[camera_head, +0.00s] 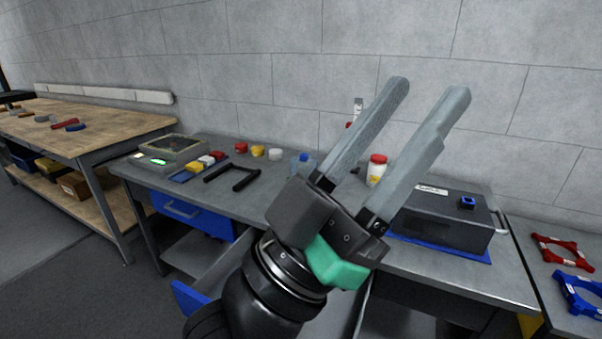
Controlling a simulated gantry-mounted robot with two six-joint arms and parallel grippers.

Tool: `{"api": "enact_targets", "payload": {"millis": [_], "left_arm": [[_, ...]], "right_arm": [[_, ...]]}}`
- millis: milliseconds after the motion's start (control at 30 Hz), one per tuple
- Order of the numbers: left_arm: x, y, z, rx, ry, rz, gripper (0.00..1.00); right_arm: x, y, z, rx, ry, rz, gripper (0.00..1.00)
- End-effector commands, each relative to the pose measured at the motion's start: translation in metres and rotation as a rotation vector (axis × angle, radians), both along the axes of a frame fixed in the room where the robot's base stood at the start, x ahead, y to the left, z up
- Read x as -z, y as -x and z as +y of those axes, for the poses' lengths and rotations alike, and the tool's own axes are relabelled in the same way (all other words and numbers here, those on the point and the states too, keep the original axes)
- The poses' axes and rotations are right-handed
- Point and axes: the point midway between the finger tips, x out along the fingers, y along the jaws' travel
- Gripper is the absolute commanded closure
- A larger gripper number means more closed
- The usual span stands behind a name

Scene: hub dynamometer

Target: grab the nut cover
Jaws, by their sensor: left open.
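My left gripper (428,90) is in the foreground, its two long grey fingers pointing up and apart with nothing between them. It hides part of the grey workbench (330,212) behind it. I cannot tell for sure which object is the nut cover. Small caps stand toward the back of the bench, left of the gripper: a red one (241,148), a yellow one (257,151) and a white one (275,154). A blue piece (303,163) is close beside the gripper in the picture, partly covered. My right gripper is not in view.
A black handle-shaped frame (232,178) lies on the bench. A white jar with a red lid (376,170) and a dark box (440,220) are to the right. A drawer with a blue front (188,299) stands open below. A wooden table (85,128) is at left.

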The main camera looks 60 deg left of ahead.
Motion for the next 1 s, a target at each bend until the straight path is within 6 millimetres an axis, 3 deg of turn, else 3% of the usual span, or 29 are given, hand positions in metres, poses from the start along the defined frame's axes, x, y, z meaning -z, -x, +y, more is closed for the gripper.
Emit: {"api": "enact_targets", "payload": {"millis": [467, 600, 1000], "left_arm": [[0.0000, 0.0000, 0.0000, 0.000, 0.000, 0.000, 0.53], [0.0000, 0.0000, 0.0000, 0.000, 0.000, 0.000, 0.30], [-0.0061, 0.0061, 0.0027, 0.029, 0.041, -0.037, 0.30]], "right_arm": [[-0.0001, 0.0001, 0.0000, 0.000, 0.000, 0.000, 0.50], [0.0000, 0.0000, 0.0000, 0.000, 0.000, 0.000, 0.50], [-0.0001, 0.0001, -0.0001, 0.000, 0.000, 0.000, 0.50]]}}
